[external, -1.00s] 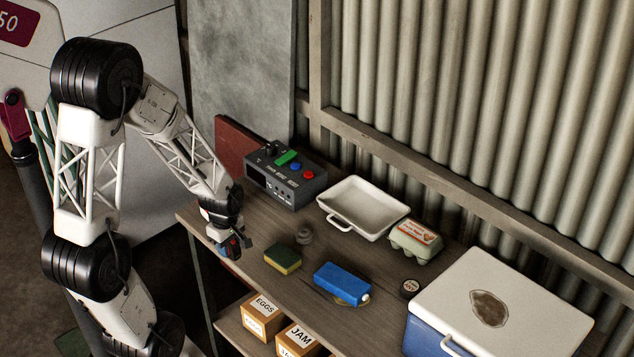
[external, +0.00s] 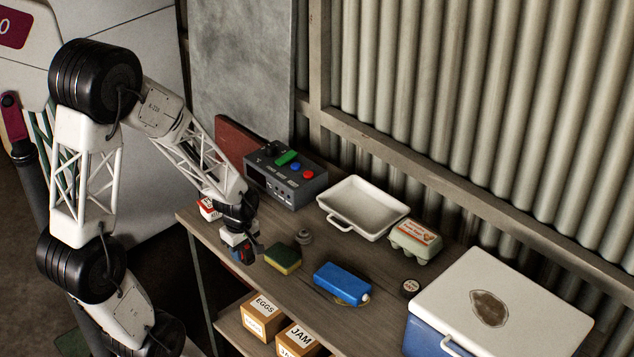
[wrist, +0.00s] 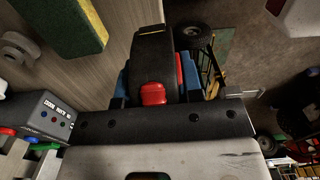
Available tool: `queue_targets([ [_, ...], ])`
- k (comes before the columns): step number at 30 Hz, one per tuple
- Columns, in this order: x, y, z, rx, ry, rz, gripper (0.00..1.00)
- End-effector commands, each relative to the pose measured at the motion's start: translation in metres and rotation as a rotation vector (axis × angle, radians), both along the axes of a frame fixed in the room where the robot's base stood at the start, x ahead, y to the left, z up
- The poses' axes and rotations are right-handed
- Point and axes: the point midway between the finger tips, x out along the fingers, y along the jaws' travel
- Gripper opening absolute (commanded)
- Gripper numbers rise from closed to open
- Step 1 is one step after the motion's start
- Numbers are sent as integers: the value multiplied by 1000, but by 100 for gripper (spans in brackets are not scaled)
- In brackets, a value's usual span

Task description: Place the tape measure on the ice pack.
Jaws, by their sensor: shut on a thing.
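My gripper (external: 243,255) hangs over the near left part of the bench, left of the sponge. It is shut on the tape measure (wrist: 153,60), a black case with red parts, held between blue fingertips in the wrist view. In the external view the tape measure is small and partly hidden by the gripper. The ice pack (external: 340,282) is a blue block with a white cap at its right end. It lies near the bench's front edge, to the right of the sponge and apart from my gripper. Nothing rests on its top.
Behind are a control box (external: 287,176), a white tray (external: 357,223) and an egg carton (external: 414,243). A round tin (external: 410,287) and a cooler (external: 500,305) stand right.

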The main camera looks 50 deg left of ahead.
Motion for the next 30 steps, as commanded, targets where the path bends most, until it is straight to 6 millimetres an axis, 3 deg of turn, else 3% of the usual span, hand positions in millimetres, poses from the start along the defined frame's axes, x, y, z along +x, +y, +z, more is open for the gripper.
queue_targets([
  [14, 11, -66, 11, 0, 1, -142, 2],
  [30, 10, -139, 22, 1, 4, -299, 2],
])
